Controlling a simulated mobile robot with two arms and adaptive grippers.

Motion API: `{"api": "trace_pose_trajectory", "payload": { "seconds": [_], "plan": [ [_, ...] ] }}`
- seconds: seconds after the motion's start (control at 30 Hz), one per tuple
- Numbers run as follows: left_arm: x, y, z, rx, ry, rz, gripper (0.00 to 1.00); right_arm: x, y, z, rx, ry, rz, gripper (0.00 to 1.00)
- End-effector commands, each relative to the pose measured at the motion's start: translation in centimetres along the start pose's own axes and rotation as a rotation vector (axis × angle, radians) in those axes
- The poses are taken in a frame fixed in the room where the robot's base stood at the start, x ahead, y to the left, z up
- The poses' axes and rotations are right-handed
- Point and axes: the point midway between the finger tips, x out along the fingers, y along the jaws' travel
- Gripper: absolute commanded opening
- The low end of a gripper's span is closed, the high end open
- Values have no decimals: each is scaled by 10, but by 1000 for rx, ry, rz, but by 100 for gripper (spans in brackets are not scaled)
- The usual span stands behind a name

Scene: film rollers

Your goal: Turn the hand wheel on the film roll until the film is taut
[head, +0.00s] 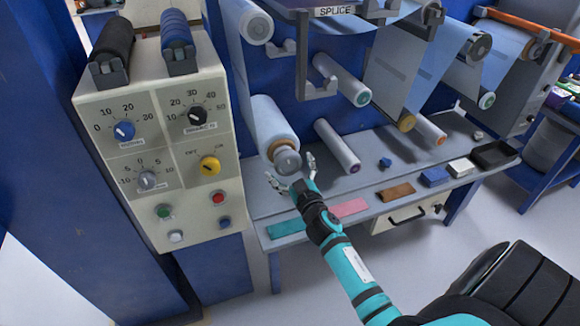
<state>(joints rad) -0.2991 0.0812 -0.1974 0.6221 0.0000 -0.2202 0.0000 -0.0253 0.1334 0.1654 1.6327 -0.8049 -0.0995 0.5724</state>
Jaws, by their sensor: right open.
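A pale blue film roll (271,124) is mounted on the front of the blue machine, left of centre. A grey hand wheel (287,160) sits on its near end, in front of a brown core ring (281,145). My right gripper (293,173) is open at the hand wheel, with one finger below left of it and the other to its right. I cannot tell whether the fingers touch the wheel. Pale film (398,65) hangs between rollers at the upper right. My left gripper is out of view.
A control panel (160,150) with dials and buttons stands close on the left. Below the rollers, a grey shelf (385,165) holds colored strips, small blocks and a black tray (494,154). Other rollers (337,146) jut out right of the wheel.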

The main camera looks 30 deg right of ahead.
Motion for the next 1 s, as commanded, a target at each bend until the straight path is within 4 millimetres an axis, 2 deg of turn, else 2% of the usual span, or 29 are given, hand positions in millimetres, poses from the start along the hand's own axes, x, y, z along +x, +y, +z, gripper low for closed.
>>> {"api": "trace_pose_trajectory", "payload": {
  "seconds": [0.37,0.8,1.0],
  "plan": [
    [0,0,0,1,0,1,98,7,0,0,-1,0,0,98],
    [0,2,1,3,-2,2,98,6,0,0,-1,0,0,43],
    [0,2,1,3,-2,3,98,6,0,0,-15,0,0,43]
  ]
}}
